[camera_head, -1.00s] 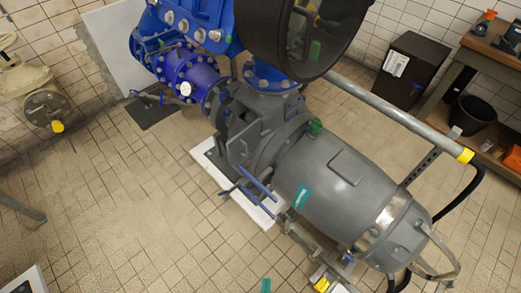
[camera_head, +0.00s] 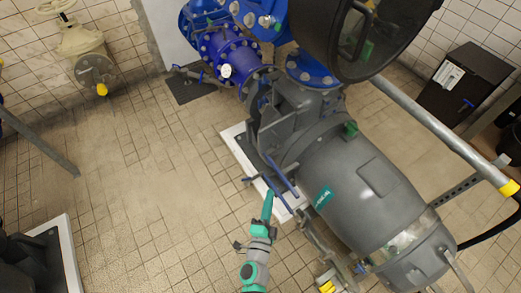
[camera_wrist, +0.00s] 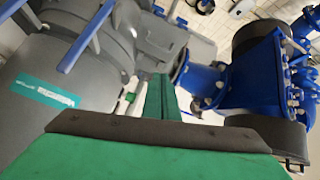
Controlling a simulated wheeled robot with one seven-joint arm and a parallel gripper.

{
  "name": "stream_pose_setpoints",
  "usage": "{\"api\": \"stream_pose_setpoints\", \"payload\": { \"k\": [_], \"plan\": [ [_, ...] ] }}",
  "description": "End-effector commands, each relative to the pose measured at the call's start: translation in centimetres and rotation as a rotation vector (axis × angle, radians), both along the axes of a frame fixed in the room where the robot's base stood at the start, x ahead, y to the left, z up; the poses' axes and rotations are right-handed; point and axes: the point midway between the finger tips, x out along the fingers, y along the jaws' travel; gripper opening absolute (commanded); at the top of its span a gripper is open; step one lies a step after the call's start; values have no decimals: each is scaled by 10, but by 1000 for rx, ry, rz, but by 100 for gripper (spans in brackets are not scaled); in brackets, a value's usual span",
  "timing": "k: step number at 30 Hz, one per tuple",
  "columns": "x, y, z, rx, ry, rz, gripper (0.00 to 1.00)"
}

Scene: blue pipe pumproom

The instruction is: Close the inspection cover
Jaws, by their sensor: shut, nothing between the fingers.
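The grey pump (camera_head: 365,185) lies tilted across the right half of the head view. Angular grey plates (camera_head: 285,135) stand at its upper left end, and blue bars (camera_head: 282,173) stick out below them. I cannot tell for sure which part is the inspection cover. My gripper (camera_head: 268,203), green and grey, is shut and empty. In the head view its tip appears just below the blue bars; contact cannot be told. In the wrist view my gripper's green fingers (camera_wrist: 160,95) point toward grey and blue metalwork, with a blue bar (camera_wrist: 87,37) at the upper left.
A large black round housing (camera_head: 345,40) overhangs the pump. A grey rail (camera_head: 440,130) with a yellow end runs along the pump's right. Blue pipework (camera_head: 225,55) stands behind. A white plinth (camera_head: 65,260) is at lower left. Tiled floor (camera_head: 145,170) is clear on the left.

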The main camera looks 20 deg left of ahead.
Motion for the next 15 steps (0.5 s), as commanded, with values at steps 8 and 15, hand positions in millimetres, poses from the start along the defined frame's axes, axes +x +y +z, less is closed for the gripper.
{"api": "stream_pose_setpoints", "payload": {
  "k": [8,15],
  "plan": [
    [59,44,-3,254,23,31,0],
    [78,52,-2,288,27,34,0]
  ]
}}
